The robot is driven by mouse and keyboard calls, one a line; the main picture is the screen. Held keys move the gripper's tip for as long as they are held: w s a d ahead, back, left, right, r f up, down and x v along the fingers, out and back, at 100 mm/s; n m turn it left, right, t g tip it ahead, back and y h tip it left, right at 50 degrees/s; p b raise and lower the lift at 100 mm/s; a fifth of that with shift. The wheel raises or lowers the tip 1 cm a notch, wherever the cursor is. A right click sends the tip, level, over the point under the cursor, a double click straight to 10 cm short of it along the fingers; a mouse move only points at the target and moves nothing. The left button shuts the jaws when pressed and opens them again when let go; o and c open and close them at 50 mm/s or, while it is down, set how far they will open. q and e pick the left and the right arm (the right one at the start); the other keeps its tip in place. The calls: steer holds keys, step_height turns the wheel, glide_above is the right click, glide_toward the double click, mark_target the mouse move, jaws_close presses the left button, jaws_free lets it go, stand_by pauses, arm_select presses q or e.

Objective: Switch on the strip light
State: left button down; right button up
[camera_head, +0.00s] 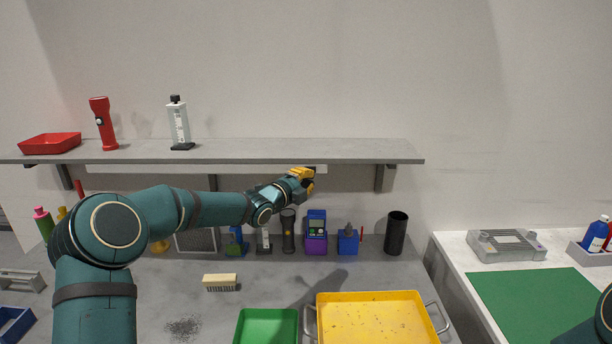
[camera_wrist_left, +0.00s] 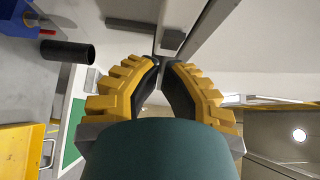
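The strip light (camera_head: 130,169) is a long pale bar under the grey shelf (camera_head: 240,152) in the head view. It shows no clear glow, and I cannot make out its switch. My left gripper (camera_head: 308,178) is raised at the bar's right end, just below the shelf's front edge, and covers part of it. In the wrist view the yellow fingers of my left gripper (camera_wrist_left: 163,62) come together at their black tips, with nothing seen between them. Whether they touch the light is unclear. My right gripper is out of view.
A shelf bracket (camera_head: 380,178) hangs right of my left gripper. A red torch (camera_head: 103,124), a red tray (camera_head: 50,143) and a white bottle (camera_head: 179,127) stand on the shelf. Below are a black cylinder (camera_head: 396,233), a yellow tray (camera_head: 375,318) and a green tray (camera_head: 266,327).

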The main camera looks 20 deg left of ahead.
arm_select(q)
steer(key=shift+w+a, duration=0.3)
steer(key=shift+w, duration=0.4)
steer(key=shift+w+a, duration=0.1)
steer(key=shift+w+a, duration=0.25)
steer(key=shift+w, duration=0.05)
